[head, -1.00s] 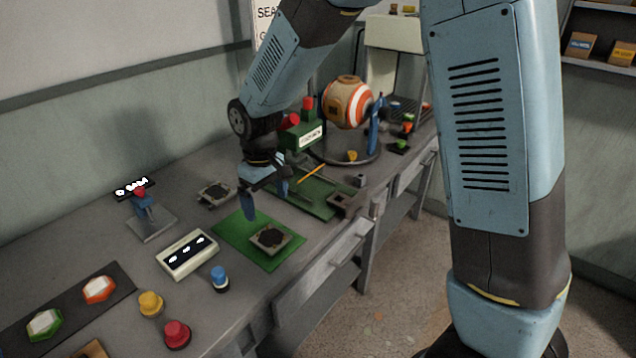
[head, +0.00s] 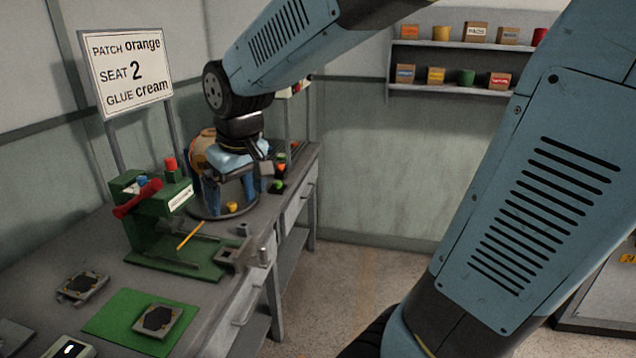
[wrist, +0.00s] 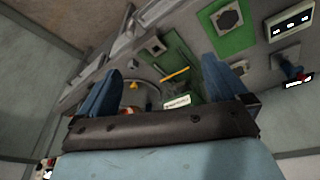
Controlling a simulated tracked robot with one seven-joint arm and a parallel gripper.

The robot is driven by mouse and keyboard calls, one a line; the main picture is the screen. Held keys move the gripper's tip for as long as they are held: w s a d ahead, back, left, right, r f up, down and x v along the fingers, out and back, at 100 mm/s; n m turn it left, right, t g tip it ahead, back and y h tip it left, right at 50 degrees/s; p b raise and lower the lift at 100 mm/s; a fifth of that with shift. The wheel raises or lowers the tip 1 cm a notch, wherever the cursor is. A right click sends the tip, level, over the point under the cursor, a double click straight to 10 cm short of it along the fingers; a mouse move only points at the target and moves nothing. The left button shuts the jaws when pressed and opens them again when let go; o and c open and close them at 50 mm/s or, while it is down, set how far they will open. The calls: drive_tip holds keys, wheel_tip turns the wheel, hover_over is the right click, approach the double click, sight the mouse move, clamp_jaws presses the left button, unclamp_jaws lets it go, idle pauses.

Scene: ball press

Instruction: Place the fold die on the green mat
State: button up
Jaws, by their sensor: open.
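A grey square die (head: 158,319) with a dark six-sided recess lies flat on the green mat (head: 108,316), toward its right side. The same die on the mat also shows in the wrist view (wrist: 228,18). A second, similar grey die (head: 83,287) lies on the bench just left of the mat, off it. I cannot tell from markings which is the fold die. My gripper (head: 229,192) is open, fingers down, in front of the ball stand, well away from the mat. In the wrist view nothing is between its fingers (wrist: 155,88).
A green press (head: 152,215) with a red handle and an orange stick stands between my gripper and the mat. A grey metal block (head: 238,253) sits at the bench's front edge. A sign (head: 130,70) stands behind. The orange-white ball (head: 203,150) is partly hidden behind my arm.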

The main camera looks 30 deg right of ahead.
drive_tip(key=s+d+r+m+t, duration=0.2)
drive_tip(key=s+d+r+m, duration=0.2)
drive_tip(key=s+d, duration=0.6)
drive_tip(key=shift+s+d+r+h, duration=0.25)
drive_tip(key=shift+s+d+h, duration=0.15)
drive_tip(key=shift+s, duration=0.6)
